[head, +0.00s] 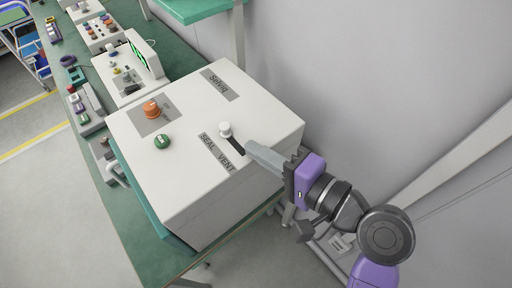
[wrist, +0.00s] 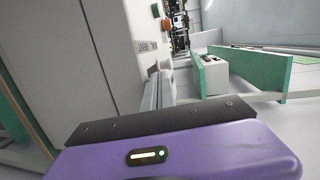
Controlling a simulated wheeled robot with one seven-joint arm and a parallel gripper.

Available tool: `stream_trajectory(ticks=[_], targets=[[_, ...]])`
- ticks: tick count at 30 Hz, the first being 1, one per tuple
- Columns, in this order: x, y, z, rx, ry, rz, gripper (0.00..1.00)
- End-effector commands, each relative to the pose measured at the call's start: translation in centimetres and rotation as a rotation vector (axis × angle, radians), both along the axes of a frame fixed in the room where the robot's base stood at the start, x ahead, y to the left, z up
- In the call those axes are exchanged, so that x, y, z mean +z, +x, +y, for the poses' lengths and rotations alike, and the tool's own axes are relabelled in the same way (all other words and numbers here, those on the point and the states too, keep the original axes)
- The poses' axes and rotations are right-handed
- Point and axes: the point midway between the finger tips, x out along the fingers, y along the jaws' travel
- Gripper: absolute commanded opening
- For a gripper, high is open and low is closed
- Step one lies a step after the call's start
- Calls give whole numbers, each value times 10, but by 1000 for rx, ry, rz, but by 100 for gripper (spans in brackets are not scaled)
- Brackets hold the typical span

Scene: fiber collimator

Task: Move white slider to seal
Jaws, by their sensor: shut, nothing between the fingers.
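The white slider (head: 226,129) is a small upright white knob on top of the large white box (head: 270,125). It stands at the upper-left end of a short dark slot, the end by the word SEAL on the grey SEAL/VENT label (head: 217,152). The dark slot shows open between the knob and my gripper. My gripper (head: 249,147) is shut and empty, with its grey fingertips at the VENT end of the slot, right of the knob and apart from it. Whether the tips touch the box top I cannot tell. The purple gripper body fills the bottom of the wrist view.
An orange knob (head: 152,110) and a green button (head: 162,142) sit on the box's left part. The green bench (head: 145,252) carries other devices behind, including a white unit with a screen (head: 139,52). A grey wall stands close on the right.

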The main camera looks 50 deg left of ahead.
Motion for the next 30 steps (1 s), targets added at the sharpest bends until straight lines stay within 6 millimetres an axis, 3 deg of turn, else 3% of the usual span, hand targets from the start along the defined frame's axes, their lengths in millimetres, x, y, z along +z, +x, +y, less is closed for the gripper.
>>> stream_trajectory(ticks=[18, 30], targets=[[14, 8, -83, -3, 1, -1, 0], [17, 8, -93, -2, 0, -2, 0]])
